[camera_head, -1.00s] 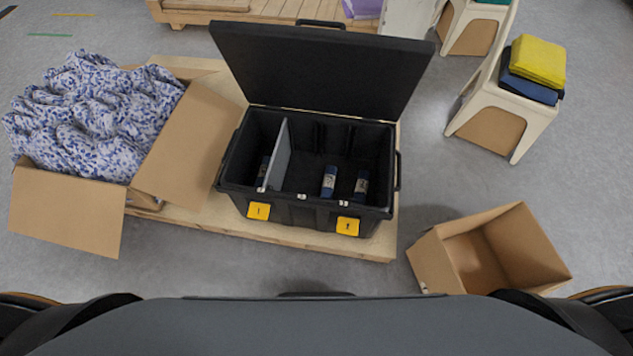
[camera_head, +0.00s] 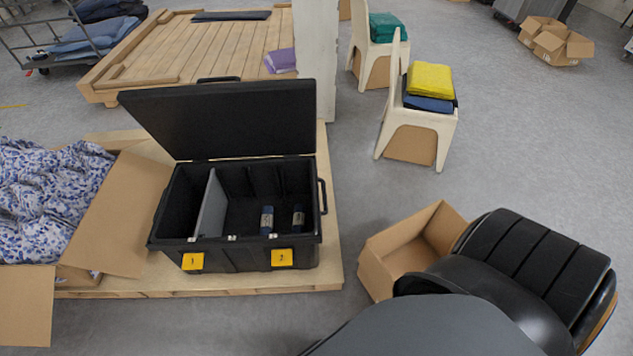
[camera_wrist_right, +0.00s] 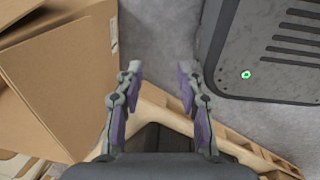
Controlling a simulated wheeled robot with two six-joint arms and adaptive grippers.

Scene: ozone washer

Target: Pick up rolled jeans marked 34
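Two dark blue rolls with pale labels, which look like rolled jeans, stand in the right compartment of an open black box (camera_head: 233,257). One roll (camera_head: 267,220) is near the middle and the other roll (camera_head: 298,218) is to its right. The label numbers are too small to read. A grey divider (camera_head: 210,205) hides part of the left compartment. My right gripper (camera_wrist_right: 161,72) is open and empty in the right wrist view, pointing over grey floor, with no roll between its fingers. My left gripper is not in view.
The box's raised lid (camera_head: 225,125) stands behind it. A carton of patterned cloth (camera_head: 45,195) is on the left. An open carton (camera_head: 375,270) stands on the floor at right. Chairs with folded cloth (camera_head: 430,80) stand behind.

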